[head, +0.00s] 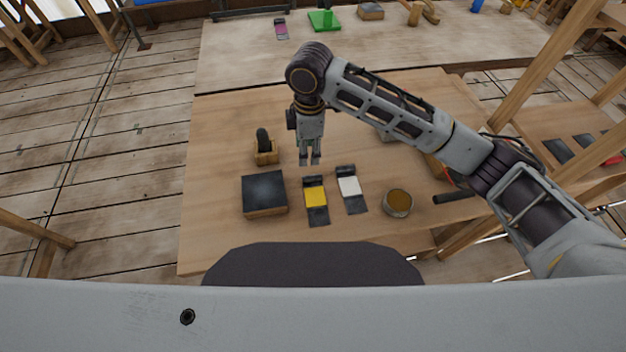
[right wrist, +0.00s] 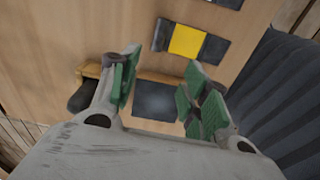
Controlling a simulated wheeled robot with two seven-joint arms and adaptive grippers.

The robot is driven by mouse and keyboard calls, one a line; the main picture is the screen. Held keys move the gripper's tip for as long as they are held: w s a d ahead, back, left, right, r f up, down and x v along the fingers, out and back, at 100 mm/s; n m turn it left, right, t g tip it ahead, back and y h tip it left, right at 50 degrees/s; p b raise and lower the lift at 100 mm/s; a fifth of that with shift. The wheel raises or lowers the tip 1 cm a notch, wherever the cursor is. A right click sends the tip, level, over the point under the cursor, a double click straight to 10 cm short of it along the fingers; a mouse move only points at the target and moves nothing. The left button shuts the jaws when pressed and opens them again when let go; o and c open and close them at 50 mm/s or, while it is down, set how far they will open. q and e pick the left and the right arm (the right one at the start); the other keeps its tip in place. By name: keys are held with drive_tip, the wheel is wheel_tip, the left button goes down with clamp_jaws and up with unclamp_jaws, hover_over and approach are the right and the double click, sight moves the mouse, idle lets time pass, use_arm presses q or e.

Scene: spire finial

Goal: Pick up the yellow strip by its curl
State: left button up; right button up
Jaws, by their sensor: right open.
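The yellow strip (head: 315,197) lies on the table with dark sections at both ends. Its far dark end looks raised, like a curl. In the right wrist view the strip (right wrist: 187,41) lies beyond the fingertips, with its curled-looking end to the left. My right gripper (head: 310,163) points down above the table, just behind the strip's far end and apart from it. In the right wrist view its green-padded fingers (right wrist: 160,82) are open with nothing between them. My left gripper is not in view.
A similar white strip (head: 349,187) lies right of the yellow one. A dark-topped block (head: 264,193) is to the left, with a wooden holder with a black rounded piece (head: 265,155) behind it. A round tin (head: 397,203) stands at right. Table (head: 225,120) is bare at far left.

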drive_tip(key=shift+w+d+r, duration=0.35)
drive_tip(key=shift+w+d, duration=0.1)
drive_tip(key=shift+w, duration=0.2)
hover_over(312, 176)
drive_tip(key=shift+w+a+f, duration=0.1)
drive_tip(key=shift+w+f, duration=0.05)
drive_tip(key=shift+f, duration=4.15)
drive_tip(key=shift+f, duration=2.6)
clamp_jaws()
